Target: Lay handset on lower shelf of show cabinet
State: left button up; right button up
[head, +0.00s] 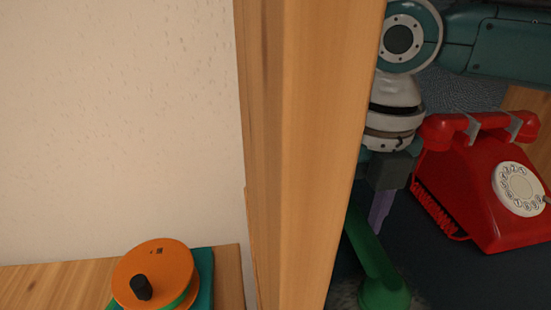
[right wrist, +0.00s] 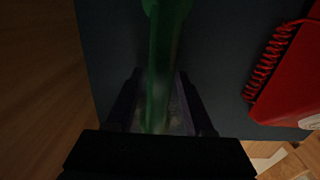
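A green handset (head: 379,276) shows low beside the wooden cabinet post in the head view, partly hidden by the post. In the right wrist view the handset (right wrist: 161,65) runs lengthwise between the fingers, with its near end hidden behind the gripper body. My right gripper (head: 380,210) points down at the handset; its fingers (right wrist: 160,85) lie on both sides of the grip. Whether they press on it is too dark to tell. The wooden post (head: 310,150) seems part of the show cabinet; no lower shelf can be made out. My left gripper is not in view.
A red dial phone (head: 480,190) with its own handset on the cradle stands on a dark surface (head: 425,265), right of my right gripper. Its coiled cord faces the gripper.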

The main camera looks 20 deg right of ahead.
aim_at(357, 218)
jog(key=shift+o, duration=0.9)
notch_tip(357, 218, up, 7)
jog(key=shift+r+p, duration=0.1)
jog(key=shift+p, duration=0.7)
jog(key=shift+r, duration=0.3)
